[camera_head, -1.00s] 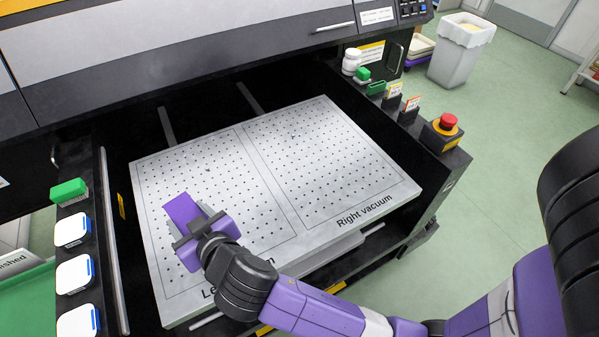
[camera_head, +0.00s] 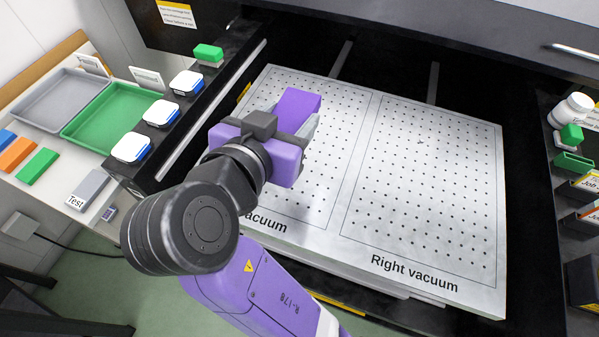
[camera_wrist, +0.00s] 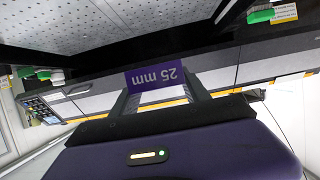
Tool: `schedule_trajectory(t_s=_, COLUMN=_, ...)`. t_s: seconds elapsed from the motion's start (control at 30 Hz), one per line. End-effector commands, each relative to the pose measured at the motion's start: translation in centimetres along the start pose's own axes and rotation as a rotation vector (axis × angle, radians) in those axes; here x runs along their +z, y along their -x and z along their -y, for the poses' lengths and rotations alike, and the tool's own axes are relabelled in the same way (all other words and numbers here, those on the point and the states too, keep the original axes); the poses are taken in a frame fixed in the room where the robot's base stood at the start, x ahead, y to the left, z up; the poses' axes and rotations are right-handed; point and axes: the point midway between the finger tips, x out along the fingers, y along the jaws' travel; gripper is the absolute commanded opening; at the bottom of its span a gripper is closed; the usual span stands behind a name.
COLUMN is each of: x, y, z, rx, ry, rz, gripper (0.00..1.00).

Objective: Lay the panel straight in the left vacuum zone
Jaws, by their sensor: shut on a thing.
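The left vacuum zone (camera_head: 338,125) is the left half of a pale perforated bed. Its "Left vacuum" label is partly hidden behind my arm. My gripper (camera_head: 292,117) is over this zone, shut on a purple block (camera_head: 300,100). In the wrist view the block (camera_wrist: 155,78) sits between the two grey fingers, with "25 mm" on it upside down. Its height above the bed is unclear. The visible parts of the left zone are bare. No separate panel can be made out.
The right vacuum zone (camera_head: 425,190) is bare. A dark rail with several white-and-blue pads (camera_head: 163,113) borders the bed on the left. Green (camera_head: 112,112) and grey (camera_head: 60,98) trays and coloured blocks lie farther left. A white bottle (camera_head: 572,108) stands at the right.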

Motion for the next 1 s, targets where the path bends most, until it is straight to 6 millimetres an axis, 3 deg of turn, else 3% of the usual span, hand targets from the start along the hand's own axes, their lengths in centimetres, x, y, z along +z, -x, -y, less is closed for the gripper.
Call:
schedule_trajectory(t_s=0.5, x=11.2, y=-4.5, z=-0.1, rx=0.002, ry=0.008, rz=0.003, gripper=0.13)
schedule_trajectory(t_s=1.0, x=16.6, y=-6.8, z=-0.1, rx=0.001, ry=0.005, rz=0.002, gripper=0.13)
